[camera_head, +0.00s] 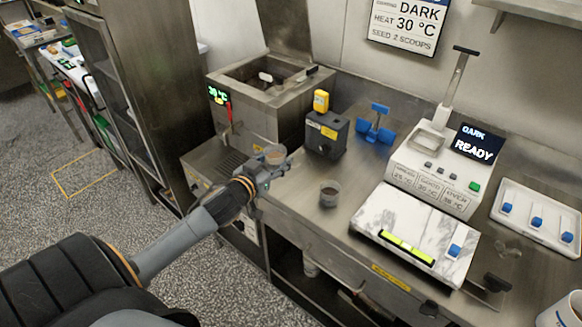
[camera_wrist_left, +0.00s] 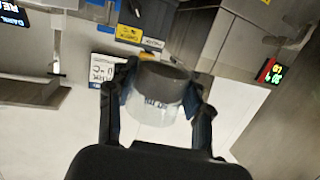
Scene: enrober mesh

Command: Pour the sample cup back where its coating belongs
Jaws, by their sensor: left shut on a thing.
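My left gripper (camera_head: 268,170) is shut on a small clear cup (camera_head: 275,155), held above the counter's left part, in front of the steel tank. The cup looks roughly upright, with a brownish tint inside. The left wrist view shows the cup (camera_wrist_left: 158,95) between both fingers, with a grey-brown band and small print on its side. The open steel tank (camera_head: 285,98) has a green 30 °C display (camera_head: 218,94); its contents are mostly hidden. A second clear cup (camera_head: 329,193) with dark contents stands on the counter, right of the gripper. My right gripper is not in view.
A black box with a yellow top (camera_head: 326,135) and a blue-handled item (camera_head: 375,128) stand behind the second cup. A white machine (camera_head: 430,180) shows DARK READY. A white tray (camera_head: 537,215) lies at right. A wall sign (camera_head: 405,25) reads DARK, HEAT 30 °C, SEED 2 SCOOPS.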

